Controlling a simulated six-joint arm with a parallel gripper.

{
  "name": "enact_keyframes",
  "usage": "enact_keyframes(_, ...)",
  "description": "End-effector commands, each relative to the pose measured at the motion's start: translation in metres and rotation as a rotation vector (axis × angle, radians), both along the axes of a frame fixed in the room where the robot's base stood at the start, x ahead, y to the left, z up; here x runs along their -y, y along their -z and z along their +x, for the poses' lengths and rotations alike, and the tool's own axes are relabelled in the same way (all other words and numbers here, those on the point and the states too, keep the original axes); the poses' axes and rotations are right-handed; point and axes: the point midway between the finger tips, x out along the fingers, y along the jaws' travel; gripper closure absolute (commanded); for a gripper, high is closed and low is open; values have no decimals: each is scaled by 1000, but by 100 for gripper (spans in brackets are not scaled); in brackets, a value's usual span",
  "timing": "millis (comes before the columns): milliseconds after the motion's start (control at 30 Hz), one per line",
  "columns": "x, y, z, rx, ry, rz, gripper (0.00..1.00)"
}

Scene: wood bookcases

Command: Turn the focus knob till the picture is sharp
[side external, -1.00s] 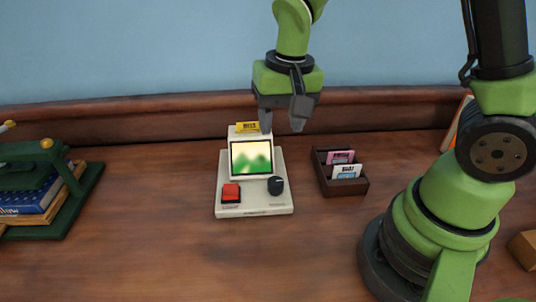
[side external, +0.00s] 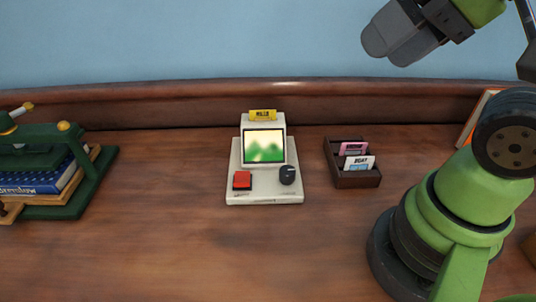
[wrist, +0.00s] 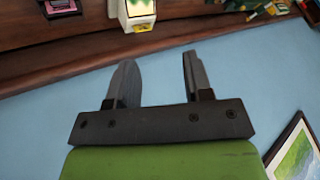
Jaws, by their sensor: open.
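The pale slide viewer (side external: 240,155) stands on the wooden desk in the side external view. Its lit screen (side external: 264,147) shows green hills under a pale yellow sky, with soft, blurred edges. The black focus knob (side external: 287,175) is at its front right, and a red button (side external: 242,180) at its front left. A yellow-labelled slide (side external: 263,115) stands in its top. My gripper (side external: 388,42) is open and empty, high up to the right of the viewer and apart from it. The wrist view shows its spread fingers (wrist: 160,62), with the viewer (wrist: 137,12) cut off at the top edge.
A dark wooden box (side external: 352,181) with pink and white slides stands right of the viewer. A green press holding books (side external: 40,186) is at the left. A raised wooden ledge (side external: 190,105) runs along the back. A framed picture (wrist: 297,152) shows in the wrist view.

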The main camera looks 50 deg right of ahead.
Motion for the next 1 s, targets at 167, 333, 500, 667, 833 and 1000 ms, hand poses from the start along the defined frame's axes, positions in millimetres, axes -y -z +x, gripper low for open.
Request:
enact_keyframes(167,0,0,0,0,0,0,54)
enact_keyframes(333,0,0,2,-5,-5,-5,54)
enact_keyframes(500,2,7,22,-70,-87,-79,54)
enact_keyframes(667,4,31,60,-183,-264,-208,54)
enact_keyframes(833,4,73,97,-303,-492,-331,54)
enact_keyframes(1000,2,126,123,-407,-725,-417,54)
